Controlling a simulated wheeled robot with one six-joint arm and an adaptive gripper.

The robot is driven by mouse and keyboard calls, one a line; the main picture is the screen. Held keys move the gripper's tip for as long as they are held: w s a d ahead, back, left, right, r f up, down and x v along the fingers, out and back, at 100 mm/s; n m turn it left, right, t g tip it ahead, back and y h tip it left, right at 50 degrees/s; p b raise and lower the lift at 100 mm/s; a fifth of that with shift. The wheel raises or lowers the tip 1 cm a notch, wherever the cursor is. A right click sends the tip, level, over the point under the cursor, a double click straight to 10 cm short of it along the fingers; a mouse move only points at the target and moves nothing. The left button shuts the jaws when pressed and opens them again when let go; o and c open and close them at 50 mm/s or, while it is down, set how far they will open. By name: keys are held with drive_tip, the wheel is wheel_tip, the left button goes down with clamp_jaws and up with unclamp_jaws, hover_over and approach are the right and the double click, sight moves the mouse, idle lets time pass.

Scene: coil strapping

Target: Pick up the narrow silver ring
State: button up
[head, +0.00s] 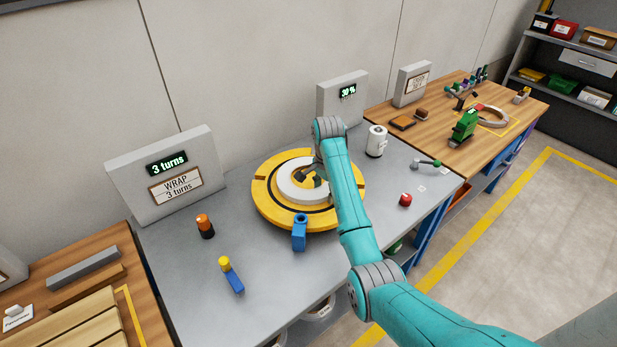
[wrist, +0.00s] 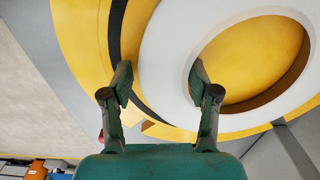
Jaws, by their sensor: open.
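A pale silver-white ring (head: 290,186) lies flat on a round yellow turntable (head: 265,207). My gripper (head: 312,177) is open over the ring's right part in the head view. In the wrist view my gripper (wrist: 163,82) has one finger over the outer edge of the ring (wrist: 172,45) and the other over its inner edge by the hole. Its band shows between the fingers; I cannot tell how far down the tips reach. The turntable (wrist: 80,40) also shows there. My arm hides part of the ring and turntable in the head view.
A blue post (head: 299,235) stands at the turntable's front edge. A white cylinder (head: 376,142), a red button (head: 405,200) and an orange-black object (head: 204,226) stand on the grey table. Another pale ring (head: 493,117) lies on the right wooden table behind a green device (head: 464,129).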

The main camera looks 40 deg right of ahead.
clamp_jaws()
drive_tip(key=shift+r, duration=0.1)
drive_tip(key=shift+w+r, duration=0.1)
